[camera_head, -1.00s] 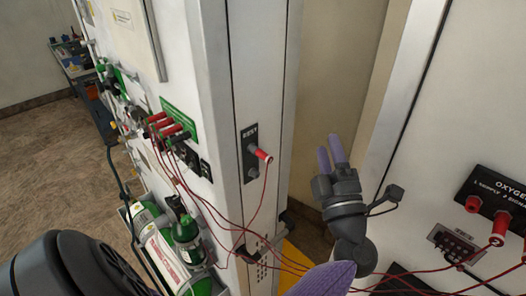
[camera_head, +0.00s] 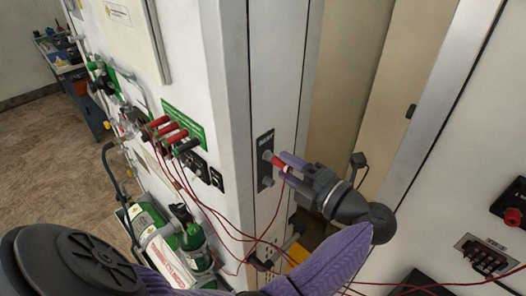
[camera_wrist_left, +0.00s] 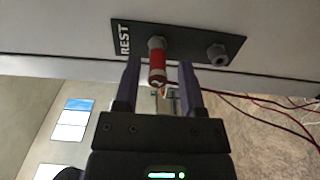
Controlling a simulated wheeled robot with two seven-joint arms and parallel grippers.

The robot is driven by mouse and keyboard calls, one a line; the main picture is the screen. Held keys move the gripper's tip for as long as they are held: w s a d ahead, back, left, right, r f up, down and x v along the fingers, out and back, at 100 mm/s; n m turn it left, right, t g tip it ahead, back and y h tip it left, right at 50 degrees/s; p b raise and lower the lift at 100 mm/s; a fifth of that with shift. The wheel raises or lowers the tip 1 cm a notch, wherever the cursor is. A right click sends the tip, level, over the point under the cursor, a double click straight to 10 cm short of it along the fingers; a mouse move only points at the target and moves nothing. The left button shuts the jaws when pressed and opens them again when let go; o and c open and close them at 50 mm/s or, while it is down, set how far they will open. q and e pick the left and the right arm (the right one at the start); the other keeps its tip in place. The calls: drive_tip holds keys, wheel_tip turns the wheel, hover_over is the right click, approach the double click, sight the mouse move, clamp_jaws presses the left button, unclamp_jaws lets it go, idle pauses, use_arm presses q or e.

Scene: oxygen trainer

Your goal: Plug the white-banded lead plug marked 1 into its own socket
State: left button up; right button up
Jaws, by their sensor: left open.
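A red lead plug (camera_head: 278,162) with a white band sits in the upper holder of the dark REST plate (camera_head: 266,142) on the narrow cabinet face. My left gripper (camera_head: 287,170) is open, with its purple fingers on either side of the plug. In the left wrist view, the plug (camera_wrist_left: 157,60) points out of the REST plate (camera_wrist_left: 186,36) between the two separated fingers (camera_wrist_left: 159,75). I cannot read a number on the plug. The lower holder (camera_wrist_left: 217,54) is empty. My right gripper is not in view.
Several red plugs (camera_head: 168,129) are in a green-labelled panel on the left cabinet face. A red terminal (camera_head: 513,216) and a small connector block (camera_head: 484,252) are on the right panel. Red leads (camera_head: 262,238) hang below. Green cylinders (camera_head: 191,237) stand low at left.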

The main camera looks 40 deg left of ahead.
use_arm(q)
drive_tip(key=shift+s+a, duration=0.2)
drive_tip(key=shift+a, duration=0.35)
drive_tip(key=shift+d, duration=0.2)
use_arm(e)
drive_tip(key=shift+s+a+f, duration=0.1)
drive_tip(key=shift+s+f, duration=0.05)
use_arm(q)
drive_tip(key=shift+w, duration=0.1)
drive_tip(key=shift+r, duration=0.1)
drive_tip(key=shift+c, duration=0.2)
clamp_jaws()
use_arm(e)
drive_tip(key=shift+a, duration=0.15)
use_arm(q)
drive_tip(key=shift+d, duration=0.1)
